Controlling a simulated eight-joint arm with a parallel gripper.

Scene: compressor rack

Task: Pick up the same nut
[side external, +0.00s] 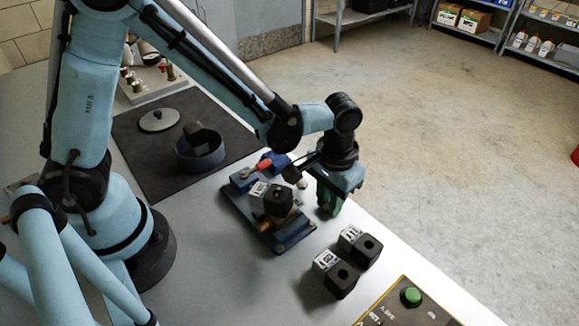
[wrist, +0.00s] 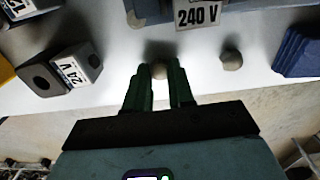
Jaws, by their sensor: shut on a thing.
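In the wrist view my gripper (wrist: 159,74) has its two green fingers closed on a small round tan nut (wrist: 158,71), held between the tips. A second round tan piece (wrist: 231,60) lies to the right, apart from the fingers. In the side view my gripper (side external: 327,207) points down at the bench's right edge, beside the blue fixture (side external: 238,208). The held nut cannot be made out there. A coil block (side external: 277,200) with a black end sits on the fixture; a block labelled 240 V (wrist: 197,15) shows just ahead of the fingers in the wrist view.
Two loose coil blocks (side external: 341,279) (side external: 361,247) stand in front of the gripper. A panel with a green button (side external: 411,296) lies at the front. A dark mat (side external: 135,135) carries a round blue bowl (side external: 200,158) and a lid (side external: 158,120). A red-handled tool (side external: 264,166) lies behind the fixture.

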